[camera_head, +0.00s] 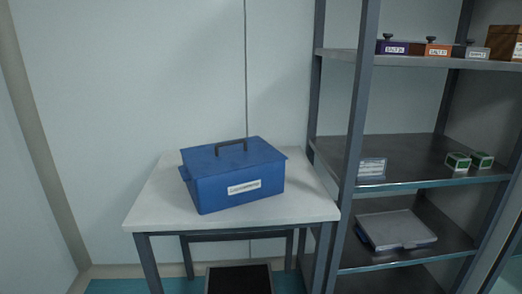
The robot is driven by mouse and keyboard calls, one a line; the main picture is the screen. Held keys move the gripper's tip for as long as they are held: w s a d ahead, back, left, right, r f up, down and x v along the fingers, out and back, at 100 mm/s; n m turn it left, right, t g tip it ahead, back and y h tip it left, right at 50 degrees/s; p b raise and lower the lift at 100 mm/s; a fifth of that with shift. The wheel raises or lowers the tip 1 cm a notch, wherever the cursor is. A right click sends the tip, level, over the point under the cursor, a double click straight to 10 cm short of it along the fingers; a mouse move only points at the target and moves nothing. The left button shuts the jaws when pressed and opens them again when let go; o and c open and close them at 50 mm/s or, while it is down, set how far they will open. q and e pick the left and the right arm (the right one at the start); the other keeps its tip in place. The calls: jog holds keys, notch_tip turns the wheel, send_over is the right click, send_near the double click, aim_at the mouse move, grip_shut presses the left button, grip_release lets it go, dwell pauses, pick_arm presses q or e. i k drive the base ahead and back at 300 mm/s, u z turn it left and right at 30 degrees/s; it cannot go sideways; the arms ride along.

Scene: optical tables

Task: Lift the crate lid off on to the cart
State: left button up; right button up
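A blue crate (236,190) with a white label on its front stands on a white-topped table. Its blue lid (203,163) is on top, with a dark bar handle (231,146) across the middle. I cannot make out a cart for certain; a low dark flat surface (239,279) with a pale rim shows below the table at the bottom edge, and it may be the cart. Neither of my grippers is in view.
The table (160,209) has bare white top around the crate. A grey metal shelf rack (352,130) stands close at its right, holding small labelled boxes (437,49), green-and-white boxes (458,161) and a grey flat case (396,229). A wall is behind.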

aim_at(204, 161)
jog(key=u, duration=0.05)
jog(key=i, duration=0.85)
jog(key=u, duration=0.55)
